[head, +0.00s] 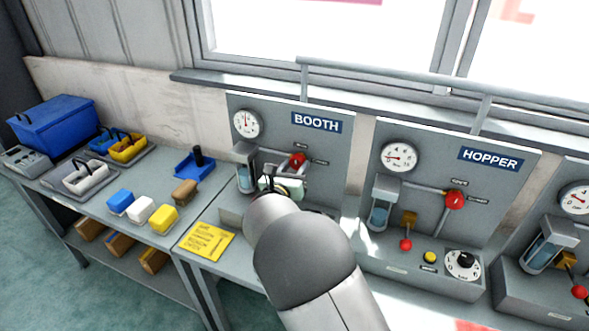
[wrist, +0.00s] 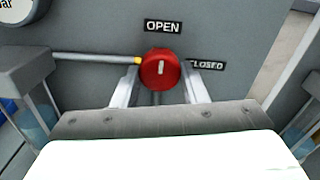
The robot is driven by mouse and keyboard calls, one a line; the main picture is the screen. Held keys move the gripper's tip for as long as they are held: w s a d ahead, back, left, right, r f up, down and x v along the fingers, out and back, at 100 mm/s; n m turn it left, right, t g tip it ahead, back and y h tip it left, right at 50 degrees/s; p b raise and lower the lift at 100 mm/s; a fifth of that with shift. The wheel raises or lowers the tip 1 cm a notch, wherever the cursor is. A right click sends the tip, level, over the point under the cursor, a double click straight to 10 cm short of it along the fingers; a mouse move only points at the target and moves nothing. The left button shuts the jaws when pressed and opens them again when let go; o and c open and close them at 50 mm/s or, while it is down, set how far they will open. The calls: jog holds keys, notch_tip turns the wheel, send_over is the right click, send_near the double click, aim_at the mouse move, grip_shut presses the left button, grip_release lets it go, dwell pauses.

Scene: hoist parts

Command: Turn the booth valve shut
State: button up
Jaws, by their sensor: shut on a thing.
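The booth valve is a round red knob (wrist: 160,69) on the grey BOOTH panel (head: 335,150). In the wrist view a white mark on its face stands upright, pointing towards the OPEN label (wrist: 163,27). The CLOSED label (wrist: 208,65) is to the knob's right, partly covered by a finger. In the head view the red valve (head: 297,159) shows just beyond my gripper (head: 291,172). My gripper (wrist: 160,76) is shut on the knob, one finger at each side. The lower part of the booth panel is hidden behind my arm in the head view.
The HOPPER panel (head: 440,160) with its own red valve (head: 454,199) stands to the right, and another panel beyond it. A rail (head: 390,77) runs above the panels. Coloured blocks, a yellow note (head: 206,241) and trays lie on the bench to the left.

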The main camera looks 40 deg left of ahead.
jog(key=m+b, duration=0.1)
jog(key=b, duration=0.2)
jog(key=f+m+b, duration=0.1)
jog(key=m+b, duration=0.1)
jog(key=b, duration=0.2)
jog(key=shift+b, duration=0.3)
jog(key=m+b, duration=0.6)
jog(key=b, duration=0.7)
jog(key=shift+a+m, duration=0.1)
jog(key=shift+m, duration=0.3)
jog(key=m+b, duration=0.5)
jog(key=b, duration=0.3)
jog(key=shift+r+b, duration=0.2)
jog(key=shift+b, duration=0.2)
jog(key=m+b, duration=0.3)
jog(key=shift+r, duration=0.25)
jog(key=shift+r+b, duration=0.1)
jog(key=shift+b, duration=0.2)
jog(key=o, duration=1)
jog(key=v, duration=1.7)
jog(key=shift+s, duration=0.25)
